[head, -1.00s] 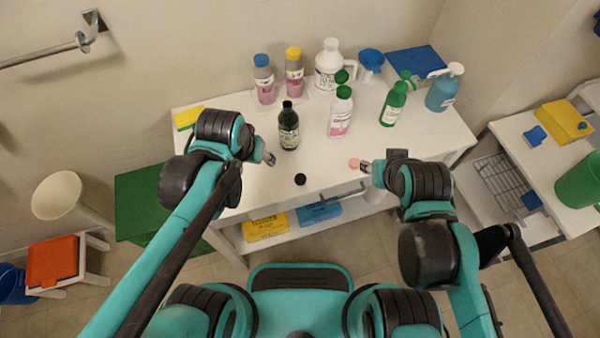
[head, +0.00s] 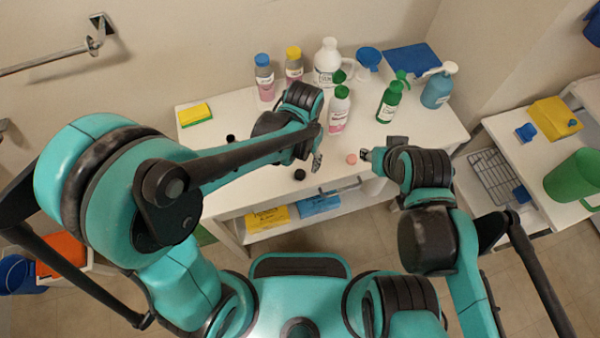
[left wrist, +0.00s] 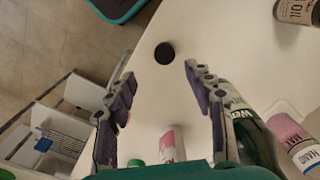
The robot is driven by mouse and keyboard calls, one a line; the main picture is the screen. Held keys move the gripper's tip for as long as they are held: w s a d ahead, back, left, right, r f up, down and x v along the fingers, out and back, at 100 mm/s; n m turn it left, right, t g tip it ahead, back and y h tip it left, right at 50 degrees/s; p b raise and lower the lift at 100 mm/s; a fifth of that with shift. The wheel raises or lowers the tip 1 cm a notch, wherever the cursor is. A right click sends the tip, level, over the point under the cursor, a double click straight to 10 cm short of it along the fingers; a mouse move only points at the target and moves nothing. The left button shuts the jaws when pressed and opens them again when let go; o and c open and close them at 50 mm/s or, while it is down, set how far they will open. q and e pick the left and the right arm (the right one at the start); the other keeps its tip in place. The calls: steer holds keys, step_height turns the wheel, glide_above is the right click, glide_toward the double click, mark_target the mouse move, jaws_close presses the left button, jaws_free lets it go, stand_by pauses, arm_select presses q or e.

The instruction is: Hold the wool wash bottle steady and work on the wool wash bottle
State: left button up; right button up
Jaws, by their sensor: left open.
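A dark green bottle (left wrist: 240,112) with a pale label, which I take as the wool wash bottle, shows beside my left gripper's right finger in the left wrist view. Its label is only partly legible, and my left arm hides it in the head view. My left gripper (head: 317,163) is open over the table front; in the left wrist view nothing is between its fingers (left wrist: 160,100). A loose black cap (head: 299,175) lies on the table, also seen in the left wrist view (left wrist: 164,53). My right gripper (head: 366,154) is close to a small pink round thing (head: 351,158); its jaws are unclear.
A white bottle with a green cap (head: 339,108) stands right of my left wrist. Behind are a blue-capped bottle (head: 264,80), a yellow-capped bottle (head: 294,65) and a white jug (head: 328,65). Green (head: 390,103) and blue (head: 438,88) dispensers stand right. A sponge (head: 195,113) lies left.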

mark_target(300, 173)
arm_select(q)
step_height(300, 173, down, 2)
steer(key=shift+f+b, duration=0.1)
steer(key=shift+b, duration=0.25)
steer(key=f+b, duration=0.2)
steer(key=f, duration=0.3)
steer(key=shift+w+a+f+b, duration=0.1)
steer(key=shift+w+a+b, duration=0.05)
steer(key=shift+a+b, duration=0.25)
steer(key=shift+c, duration=0.3)
steer(key=c, duration=0.7)
